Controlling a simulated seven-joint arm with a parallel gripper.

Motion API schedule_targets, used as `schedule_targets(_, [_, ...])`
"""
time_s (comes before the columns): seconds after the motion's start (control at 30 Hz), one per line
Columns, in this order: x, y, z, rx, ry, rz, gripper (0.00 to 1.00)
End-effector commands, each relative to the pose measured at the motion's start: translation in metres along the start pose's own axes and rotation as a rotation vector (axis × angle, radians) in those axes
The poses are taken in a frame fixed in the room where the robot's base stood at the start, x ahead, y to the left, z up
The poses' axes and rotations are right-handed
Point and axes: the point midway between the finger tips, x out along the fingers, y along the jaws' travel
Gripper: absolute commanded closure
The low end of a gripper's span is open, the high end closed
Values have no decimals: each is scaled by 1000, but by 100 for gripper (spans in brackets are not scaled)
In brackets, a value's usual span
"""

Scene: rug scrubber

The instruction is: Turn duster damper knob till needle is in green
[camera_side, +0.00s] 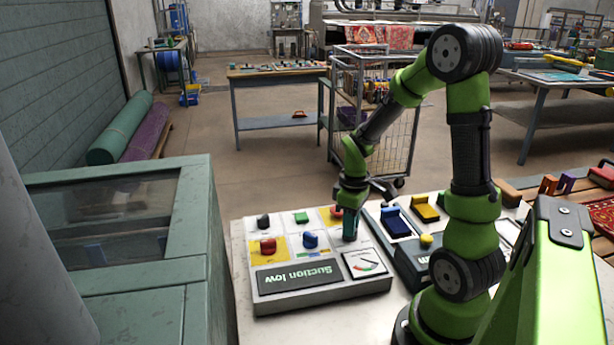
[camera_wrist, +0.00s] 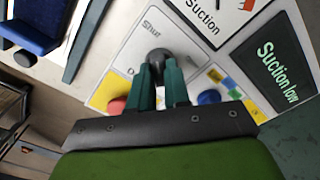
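In the wrist view a black knob (camera_wrist: 158,57) sits on a white panel square with the word "Shut" by it. The two teal fingers of my gripper (camera_wrist: 160,73) point down at the knob, one on each side, with a narrow gap between them. I cannot tell whether they press on it. In the side view my gripper (camera_side: 350,226) is low over the right part of the control panel (camera_side: 322,295) and hides that knob. The dial gauge (camera_side: 364,263) is in front of it; its needle is too small to read. The display (camera_side: 299,278) says "Suction low".
A blue knob (camera_side: 310,240), red knob (camera_side: 268,246), green control (camera_side: 301,217) and black knob (camera_side: 263,221) share the panel. Another red control (camera_side: 336,212) is close behind my gripper.

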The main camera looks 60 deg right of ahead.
Motion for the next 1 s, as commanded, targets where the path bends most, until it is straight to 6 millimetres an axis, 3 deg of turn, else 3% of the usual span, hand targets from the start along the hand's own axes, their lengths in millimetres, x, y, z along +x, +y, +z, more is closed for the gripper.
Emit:
schedule_targets(0.47, [-1,0,0,84,0,0,100])
schedule_targets(1.0, [-1,0,0,512,1,-1,100])
